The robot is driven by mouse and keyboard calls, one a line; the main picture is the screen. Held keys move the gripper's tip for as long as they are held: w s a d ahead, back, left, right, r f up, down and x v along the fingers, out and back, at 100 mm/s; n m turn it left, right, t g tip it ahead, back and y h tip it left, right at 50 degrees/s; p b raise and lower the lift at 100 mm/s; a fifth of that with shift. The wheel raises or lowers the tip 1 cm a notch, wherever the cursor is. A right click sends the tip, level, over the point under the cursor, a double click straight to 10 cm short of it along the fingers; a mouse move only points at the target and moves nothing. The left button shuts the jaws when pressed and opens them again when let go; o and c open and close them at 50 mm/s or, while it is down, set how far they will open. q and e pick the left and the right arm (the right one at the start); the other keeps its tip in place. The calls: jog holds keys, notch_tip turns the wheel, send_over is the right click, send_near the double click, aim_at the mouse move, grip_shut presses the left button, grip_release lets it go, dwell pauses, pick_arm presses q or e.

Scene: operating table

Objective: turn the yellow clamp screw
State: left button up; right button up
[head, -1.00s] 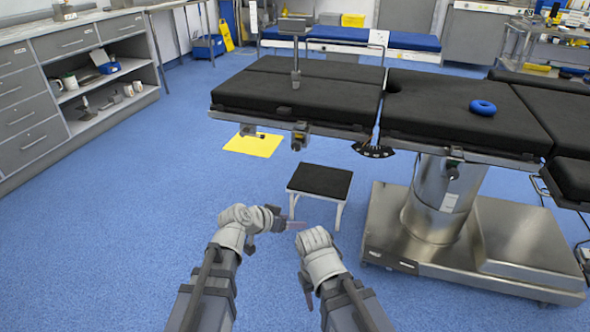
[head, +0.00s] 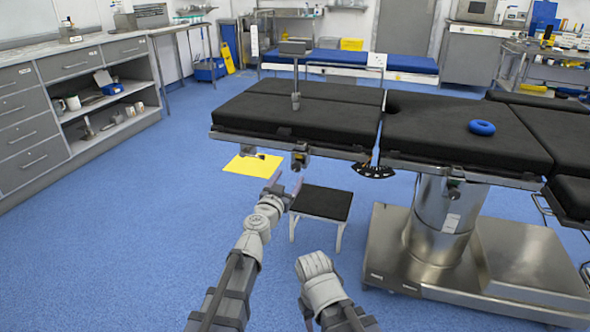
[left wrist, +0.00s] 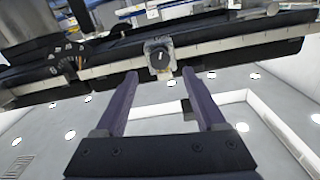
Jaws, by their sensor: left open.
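The black operating table (head: 262,113) has a steel column base (head: 470,265) at right. A step stool (head: 322,204) stands just right of my left gripper. A yellow sheet (head: 245,166) shows below the table. Blue floor is free at left.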

aim_at(296, 167)
pick_arm(q)
jog(key=x, duration=0.6)
jog(key=shift+w, duration=0.3)
jog(key=shift+c, duration=0.3)
grip_shut()
